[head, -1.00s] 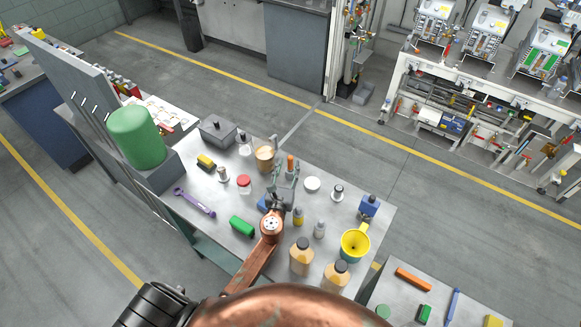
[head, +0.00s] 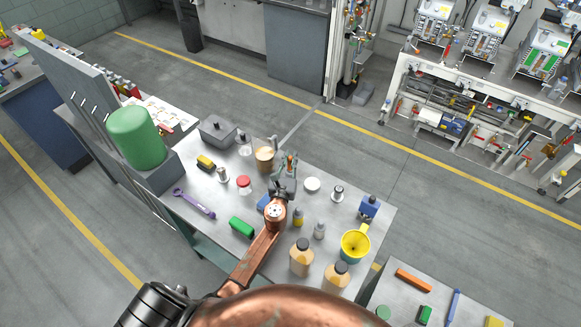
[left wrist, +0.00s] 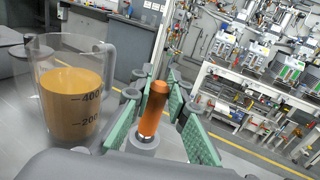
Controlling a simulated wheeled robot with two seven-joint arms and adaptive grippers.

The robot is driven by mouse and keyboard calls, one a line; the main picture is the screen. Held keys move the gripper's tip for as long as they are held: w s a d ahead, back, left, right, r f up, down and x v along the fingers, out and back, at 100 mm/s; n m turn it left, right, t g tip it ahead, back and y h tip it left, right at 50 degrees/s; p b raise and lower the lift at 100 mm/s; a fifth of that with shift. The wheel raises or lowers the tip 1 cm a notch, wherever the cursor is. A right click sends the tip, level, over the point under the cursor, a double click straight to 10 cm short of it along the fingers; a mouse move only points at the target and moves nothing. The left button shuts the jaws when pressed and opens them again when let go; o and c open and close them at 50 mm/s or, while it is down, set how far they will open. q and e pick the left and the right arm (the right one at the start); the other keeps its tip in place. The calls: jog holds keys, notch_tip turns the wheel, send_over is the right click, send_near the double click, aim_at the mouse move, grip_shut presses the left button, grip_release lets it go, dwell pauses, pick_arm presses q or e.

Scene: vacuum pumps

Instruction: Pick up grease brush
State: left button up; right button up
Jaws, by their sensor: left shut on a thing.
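The grease brush (head: 290,162) shows as an orange handle at the back of the metal workbench. In the left wrist view the orange handle (left wrist: 154,108) stands slightly tilted, with a grey round part around its lower end; the bristles are hidden. My left gripper (head: 287,165) reaches over the bench and is shut on the brush. Its green finger pads (left wrist: 156,118) lie on both sides of the handle. My right gripper is not in view.
A measuring jug (head: 265,159) of brown liquid stands close to the left of my gripper. Bottles (head: 301,258), a yellow funnel (head: 355,245), a white round lid (head: 312,184) and a green block (head: 242,227) stand around. Bare bench lies at the left front.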

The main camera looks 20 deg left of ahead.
pick_arm(q)
grip_shut()
jog(key=shift+r, duration=0.1)
notch_tip(320, 180, up, 9)
jog(key=p, duration=0.5)
jog(key=shift+p, duration=0.4)
jog(key=shift+r, duration=0.4)
dwell(0.7)
